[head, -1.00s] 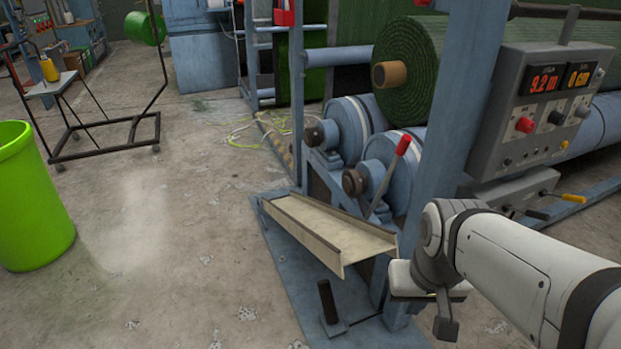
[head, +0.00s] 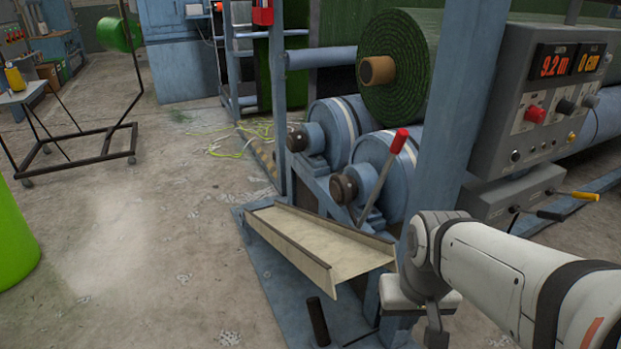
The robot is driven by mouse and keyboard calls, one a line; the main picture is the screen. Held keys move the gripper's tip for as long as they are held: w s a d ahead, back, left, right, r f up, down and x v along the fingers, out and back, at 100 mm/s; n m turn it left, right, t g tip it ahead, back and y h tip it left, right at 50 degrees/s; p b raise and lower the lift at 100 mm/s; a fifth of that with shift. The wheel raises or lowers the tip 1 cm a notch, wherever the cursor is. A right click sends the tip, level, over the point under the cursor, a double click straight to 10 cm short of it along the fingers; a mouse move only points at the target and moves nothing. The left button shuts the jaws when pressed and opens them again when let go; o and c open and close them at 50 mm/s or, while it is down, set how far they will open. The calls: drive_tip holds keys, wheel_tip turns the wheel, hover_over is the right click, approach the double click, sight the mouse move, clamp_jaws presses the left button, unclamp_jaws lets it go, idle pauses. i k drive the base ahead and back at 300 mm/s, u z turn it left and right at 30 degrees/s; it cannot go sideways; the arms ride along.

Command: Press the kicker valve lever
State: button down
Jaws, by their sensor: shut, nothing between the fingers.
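A grey valve box (head: 512,196) sits low on the machine frame under the control panel. Two levers stick out of it to the right, one with a yellow handle (head: 584,196) and one with a black grip (head: 549,215). A separate red-handled lever (head: 399,141) stands upright beside the blue rollers. No label shows which one is the kicker valve lever. My gripper (head: 437,337) points down at the bottom edge, shut and empty, partly cut off by the frame. It is left of and nearer than the valve box, apart from every lever.
A blue post (head: 450,120) rises behind my arm. A sloping tray (head: 318,245) and a short dark post (head: 318,321) stand left of my gripper. A control panel (head: 545,95) with red displays hangs above the valve box. Open concrete floor lies left, beside a green bin (head: 12,240).

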sight(582, 196)
drive_tip(key=z, duration=1.3)
drive_tip(key=i, duration=0.35)
drive_tip(key=u, duration=0.25)
